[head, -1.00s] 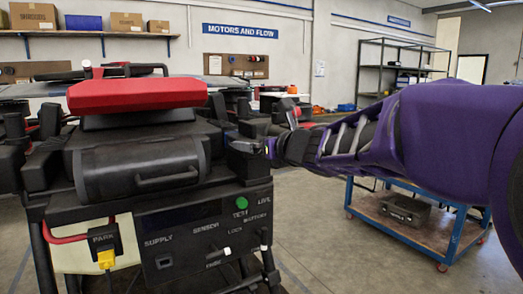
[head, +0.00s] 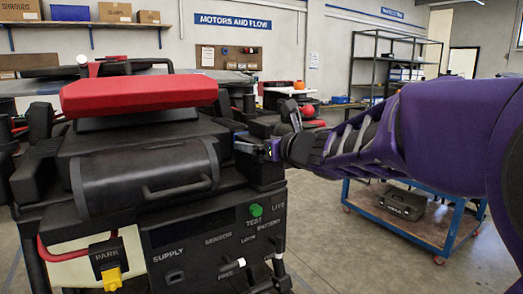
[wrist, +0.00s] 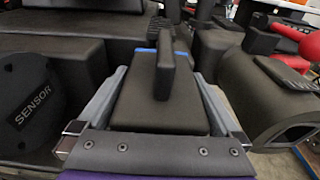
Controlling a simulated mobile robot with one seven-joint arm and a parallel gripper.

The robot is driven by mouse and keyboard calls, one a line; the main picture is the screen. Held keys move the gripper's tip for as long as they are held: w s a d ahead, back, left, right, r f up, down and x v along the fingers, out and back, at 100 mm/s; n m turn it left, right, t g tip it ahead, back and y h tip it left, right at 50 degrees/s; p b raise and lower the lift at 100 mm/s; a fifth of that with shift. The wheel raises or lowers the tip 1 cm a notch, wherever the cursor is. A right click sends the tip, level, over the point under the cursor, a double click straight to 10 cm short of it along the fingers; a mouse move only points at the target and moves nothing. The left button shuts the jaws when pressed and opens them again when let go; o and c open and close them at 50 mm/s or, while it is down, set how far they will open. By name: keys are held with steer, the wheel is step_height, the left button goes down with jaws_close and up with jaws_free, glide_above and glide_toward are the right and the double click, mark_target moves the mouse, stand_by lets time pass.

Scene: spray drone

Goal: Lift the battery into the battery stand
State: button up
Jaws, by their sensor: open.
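A black block with an upright handle (wrist: 160,100) and a blue strip at its far edge lies between my fingers in the wrist view. It may be the battery; no label on it shows. My gripper (head: 246,143) is open at the right side of the black drone (head: 150,130) with a red top. In the wrist view my gripper (wrist: 160,76) has one grey finger on each side of the block; I cannot tell whether they touch it. The block is mostly hidden in the head view. I cannot clearly identify the battery stand.
A round black SENSOR cover (wrist: 37,110) lies left of my gripper. A dark hollow housing (wrist: 265,100) and a red part (wrist: 310,46) are close on its right. A labelled control panel (head: 215,240) is below the drone. A blue trolley (head: 415,222) stands at right, with open floor around it.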

jaws_close()
steer(key=shift+r, duration=0.2)
stand_by(0.5)
steer(key=shift+r, duration=0.2)
